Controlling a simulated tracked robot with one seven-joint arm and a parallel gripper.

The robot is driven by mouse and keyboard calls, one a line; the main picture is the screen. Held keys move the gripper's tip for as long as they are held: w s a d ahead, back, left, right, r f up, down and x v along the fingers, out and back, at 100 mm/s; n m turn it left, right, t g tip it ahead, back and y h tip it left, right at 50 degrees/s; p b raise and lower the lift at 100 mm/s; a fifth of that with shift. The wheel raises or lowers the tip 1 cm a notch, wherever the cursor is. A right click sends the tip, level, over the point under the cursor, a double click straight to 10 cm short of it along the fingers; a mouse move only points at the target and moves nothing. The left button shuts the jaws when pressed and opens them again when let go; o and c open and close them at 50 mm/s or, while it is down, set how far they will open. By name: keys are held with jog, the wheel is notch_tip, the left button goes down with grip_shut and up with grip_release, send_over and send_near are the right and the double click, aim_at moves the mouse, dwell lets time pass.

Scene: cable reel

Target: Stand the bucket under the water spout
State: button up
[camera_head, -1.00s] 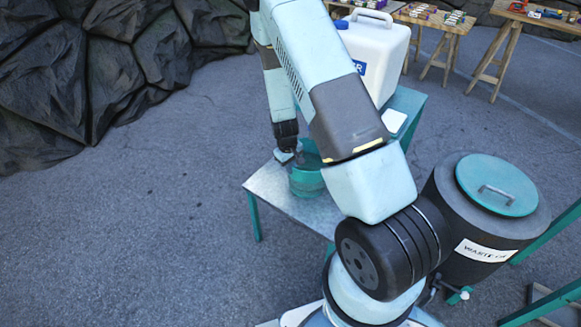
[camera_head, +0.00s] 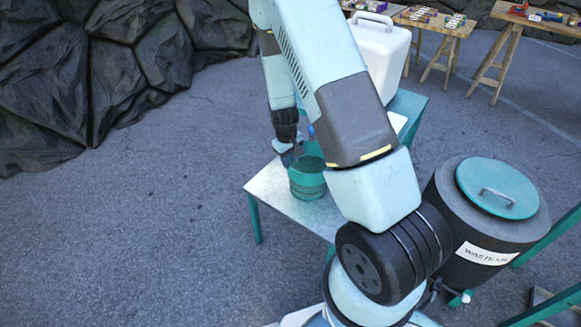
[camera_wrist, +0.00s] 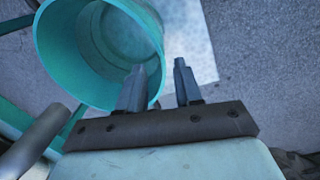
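The teal bucket (camera_head: 308,184) stands upright on the metal-topped table (camera_head: 268,186), partly hidden behind my arm. In the wrist view I look into its open mouth (camera_wrist: 112,40). My gripper (camera_head: 287,158) is at the bucket's left rim. In the wrist view its two fingers (camera_wrist: 160,72) are apart; one overlaps the bucket's mouth and the other is outside the rim. I cannot tell whether either touches the wall. The white water container (camera_head: 384,50) stands behind my arm. A small blue part (camera_head: 311,132) shows above the bucket; I cannot tell if it is the spout.
A dark waste bin (camera_head: 455,215) with a teal lid (camera_head: 497,187) stands at the right. Wooden tables (camera_head: 440,30) with small items are at the back right. Dark rocks (camera_head: 90,70) line the back left. Open pavement (camera_head: 130,240) lies at the left.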

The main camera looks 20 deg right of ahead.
jog(key=s+r+m+t+y, duration=0.1)
jog(key=s+r, duration=0.3)
jog(key=r, duration=1.1)
jog(key=s+r+m+t+y, duration=0.1)
jog(key=s+r, duration=0.3)
jog(key=r, duration=1.1)
jog(key=s+r+m+t, duration=0.1)
jog(key=s+r, duration=0.6)
jog(key=s, duration=0.3)
jog(key=s+r+m+t, duration=0.1)
jog(key=s+r+t, duration=0.1)
jog(key=s+r, duration=0.5)
jog(key=s, duration=0.3)
jog(key=shift+d+r+h, duration=0.2)
jog(key=shift+r+h, duration=0.1)
jog(key=shift+r, duration=0.05)
